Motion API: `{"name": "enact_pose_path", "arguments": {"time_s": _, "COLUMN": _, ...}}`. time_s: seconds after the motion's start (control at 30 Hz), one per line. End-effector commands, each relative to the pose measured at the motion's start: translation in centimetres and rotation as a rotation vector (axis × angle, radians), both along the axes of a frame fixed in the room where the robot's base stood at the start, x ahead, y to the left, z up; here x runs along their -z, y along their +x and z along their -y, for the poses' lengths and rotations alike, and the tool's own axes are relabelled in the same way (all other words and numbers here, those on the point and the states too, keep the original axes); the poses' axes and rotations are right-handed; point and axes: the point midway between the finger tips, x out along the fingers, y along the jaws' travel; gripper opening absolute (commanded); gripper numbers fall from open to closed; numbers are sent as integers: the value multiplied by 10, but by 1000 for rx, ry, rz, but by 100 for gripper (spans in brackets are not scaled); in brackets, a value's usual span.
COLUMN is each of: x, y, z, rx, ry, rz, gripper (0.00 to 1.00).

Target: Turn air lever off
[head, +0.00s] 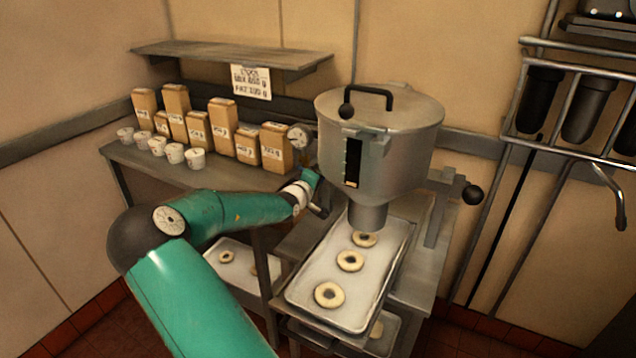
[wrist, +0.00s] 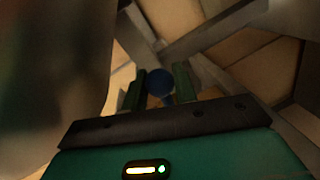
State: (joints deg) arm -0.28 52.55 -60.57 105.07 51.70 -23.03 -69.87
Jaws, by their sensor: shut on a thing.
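A round blue knob (wrist: 159,82), which looks like the end of the air lever, shows in the wrist view. My gripper (wrist: 158,94) has one green finger on each side of the knob and is shut on it. In the head view my gripper (head: 314,190) is at the left side of the steel hopper (head: 407,135), below a round gauge (head: 300,136). The knob and the lever's shaft cannot be made out there, so the lever's angle cannot be told.
A tray (head: 293,296) with several dough rings is under the hopper. A black ball-ended handle (head: 472,195) sticks out at the machine's right. Paper bags (head: 222,126) and small white cups (head: 175,153) stand on the left bench (head: 150,176), under a shelf (head: 230,55).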

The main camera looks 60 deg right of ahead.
Motion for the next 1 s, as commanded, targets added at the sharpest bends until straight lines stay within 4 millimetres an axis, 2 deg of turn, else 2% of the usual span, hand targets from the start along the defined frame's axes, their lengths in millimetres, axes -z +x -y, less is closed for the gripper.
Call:
{"name": "enact_pose_path", "arguments": {"time_s": 0.23, "x": -5, "y": -1, "z": 0, "rx": 0, "ry": -5, "rz": -66, "gripper": 0}}
{"name": "enact_pose_path", "arguments": {"time_s": 0.67, "x": -6, "y": -1, "z": 0, "rx": 0, "ry": -7, "rz": -74, "gripper": 0}}
{"name": "enact_pose_path", "arguments": {"time_s": 0.7, "x": -6, "y": -1, "z": 0, "rx": 0, "ry": -7, "rz": -74, "gripper": 32}}
{"name": "enact_pose_path", "arguments": {"time_s": 0.77, "x": -6, "y": -1, "z": 0, "rx": 0, "ry": -7, "rz": -74, "gripper": 44}}
{"name": "enact_pose_path", "arguments": {"time_s": 0.8, "x": -6, "y": -1, "z": 0, "rx": 0, "ry": -7, "rz": -74, "gripper": 48}}
{"name": "enact_pose_path", "arguments": {"time_s": 1.0, "x": -6, "y": -1, "z": 0, "rx": 0, "ry": -7, "rz": -74, "gripper": 48}}
